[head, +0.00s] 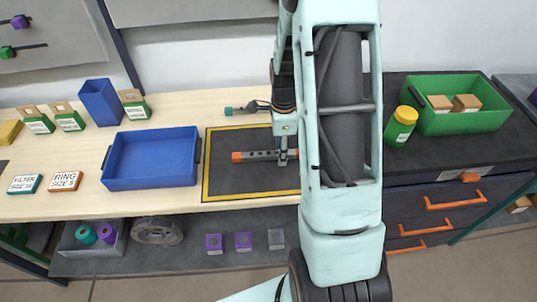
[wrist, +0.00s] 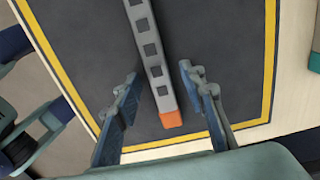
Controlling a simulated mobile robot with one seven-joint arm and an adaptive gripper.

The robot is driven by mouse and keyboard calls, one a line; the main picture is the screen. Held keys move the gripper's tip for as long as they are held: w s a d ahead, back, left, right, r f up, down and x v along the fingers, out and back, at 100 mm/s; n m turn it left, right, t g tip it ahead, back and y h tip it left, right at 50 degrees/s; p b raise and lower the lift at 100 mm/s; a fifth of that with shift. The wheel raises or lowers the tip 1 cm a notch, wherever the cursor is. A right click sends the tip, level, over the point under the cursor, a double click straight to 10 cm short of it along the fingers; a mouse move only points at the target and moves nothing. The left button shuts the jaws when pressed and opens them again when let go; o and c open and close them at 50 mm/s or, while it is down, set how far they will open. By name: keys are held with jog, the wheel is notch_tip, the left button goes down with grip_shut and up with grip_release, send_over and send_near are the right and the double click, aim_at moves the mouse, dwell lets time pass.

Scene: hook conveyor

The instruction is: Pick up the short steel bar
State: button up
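A grey steel bar with square holes and an orange end (head: 258,156) lies on the dark yellow-edged mat (head: 222,180). It also shows in the wrist view (wrist: 152,60), running from the top edge to its orange end. My gripper (wrist: 159,75) is open, with one finger on each side of this bar and a gap to both; its height above the bar is hard to tell. In the head view my gripper (head: 285,157) is at the bar, partly hidden by my arm. A second bar with a teal end (head: 245,109) lies behind; my arm hides both right ends, so I cannot compare lengths.
A blue tray (head: 150,183) stands left of the mat, with an upright blue bin (head: 100,102) behind it. A green crate (head: 455,122) with brown boxes and a green bottle (head: 400,127) stand on the right counter.

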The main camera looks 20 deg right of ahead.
grip_shut()
jog(key=shift+r, duration=0.15)
dwell(0.4)
